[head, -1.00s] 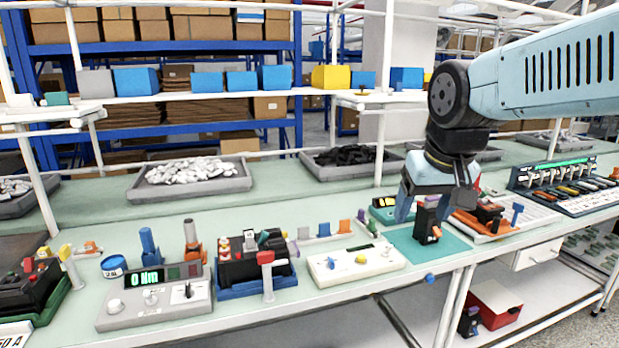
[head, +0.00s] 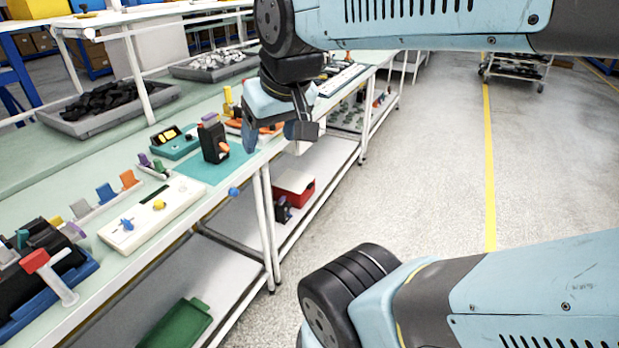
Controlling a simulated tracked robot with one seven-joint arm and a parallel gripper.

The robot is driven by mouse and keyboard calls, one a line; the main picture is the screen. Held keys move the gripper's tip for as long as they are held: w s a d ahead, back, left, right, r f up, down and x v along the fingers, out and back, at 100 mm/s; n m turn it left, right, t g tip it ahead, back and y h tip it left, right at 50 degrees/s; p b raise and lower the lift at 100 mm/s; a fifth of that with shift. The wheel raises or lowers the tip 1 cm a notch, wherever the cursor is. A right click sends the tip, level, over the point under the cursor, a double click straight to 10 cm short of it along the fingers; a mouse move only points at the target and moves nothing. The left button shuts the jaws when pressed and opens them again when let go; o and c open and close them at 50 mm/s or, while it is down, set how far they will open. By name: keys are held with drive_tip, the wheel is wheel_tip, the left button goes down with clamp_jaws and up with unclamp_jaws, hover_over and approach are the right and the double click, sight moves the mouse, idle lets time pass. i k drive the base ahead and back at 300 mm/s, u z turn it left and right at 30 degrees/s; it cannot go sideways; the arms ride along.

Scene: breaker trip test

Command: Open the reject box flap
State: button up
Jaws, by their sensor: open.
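A red box (head: 297,193) with a pale top stands on the lower shelf under the bench, at picture centre; I take it for the reject box. Its pale top panel (head: 294,182) looks shut, though the details are small. My gripper (head: 276,138) is open and empty, pointing down near the bench's front edge, higher than the red box and apart from it. A black breaker (head: 213,142) with an orange part stands upright on the teal mat (head: 205,173), left of my gripper.
A small dark object (head: 282,208) sits beside the red box. A bench leg (head: 268,225) stands just left of it. A green tray (head: 177,326) lies on the lower shelf. Fixtures and a parts tray (head: 105,107) occupy the bench.

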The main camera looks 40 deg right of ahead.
sight(295, 181)
drive_tip(key=z, duration=1.05)
drive_tip(key=k, duration=0.6)
drive_tip(key=z, duration=0.2)
drive_tip(key=i, duration=1.35)
drive_tip(key=u, duration=0.4)
